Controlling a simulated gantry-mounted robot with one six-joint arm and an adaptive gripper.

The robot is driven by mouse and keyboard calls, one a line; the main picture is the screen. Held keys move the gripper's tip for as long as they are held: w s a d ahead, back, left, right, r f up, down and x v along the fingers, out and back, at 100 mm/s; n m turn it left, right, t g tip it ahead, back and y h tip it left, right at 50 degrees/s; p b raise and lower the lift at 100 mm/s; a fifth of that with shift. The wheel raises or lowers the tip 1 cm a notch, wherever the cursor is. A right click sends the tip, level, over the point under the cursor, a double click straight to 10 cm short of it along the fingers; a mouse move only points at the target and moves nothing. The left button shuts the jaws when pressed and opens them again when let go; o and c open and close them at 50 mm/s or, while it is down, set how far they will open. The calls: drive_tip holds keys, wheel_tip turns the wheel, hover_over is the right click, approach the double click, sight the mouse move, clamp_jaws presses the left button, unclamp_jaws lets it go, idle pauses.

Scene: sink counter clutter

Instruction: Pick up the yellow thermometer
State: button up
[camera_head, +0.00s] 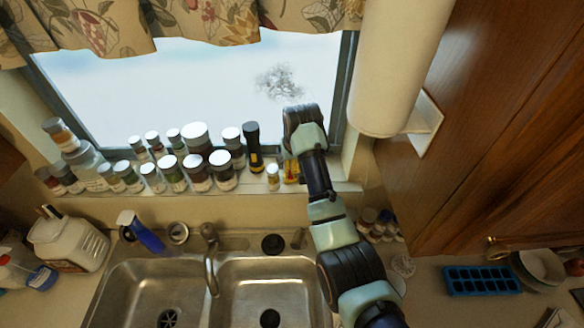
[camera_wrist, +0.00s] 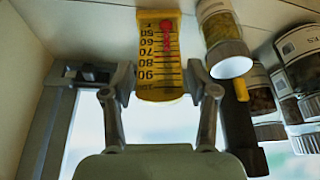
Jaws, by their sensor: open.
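The yellow thermometer (camera_wrist: 160,50) has a black number scale and a red marking. It fills the top middle of the wrist view. In the head view the thermometer (camera_head: 291,172) shows as a small yellow patch on the window sill, partly covered by my arm. My gripper (camera_wrist: 162,80) is open, with one finger on each side of the thermometer's near end in the wrist view. I cannot tell whether either finger touches it. My fingertips are hard to make out in the head view.
A small white-capped jar (camera_head: 272,178) stands close beside the thermometer. A black flashlight (camera_head: 253,147) and several spice jars (camera_head: 194,140) crowd the sill to the left. The window frame (camera_head: 346,95) is to the right. A faucet (camera_head: 211,260) and sink lie below.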

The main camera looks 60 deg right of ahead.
drive_tip(key=shift+w+d+f, duration=0.1)
drive_tip(key=shift+f, duration=0.25)
drive_tip(key=c, duration=0.9)
drive_tip(key=shift+r, duration=0.1)
wheel_tip(320, 180, up, 20)
drive_tip(key=b, duration=0.4)
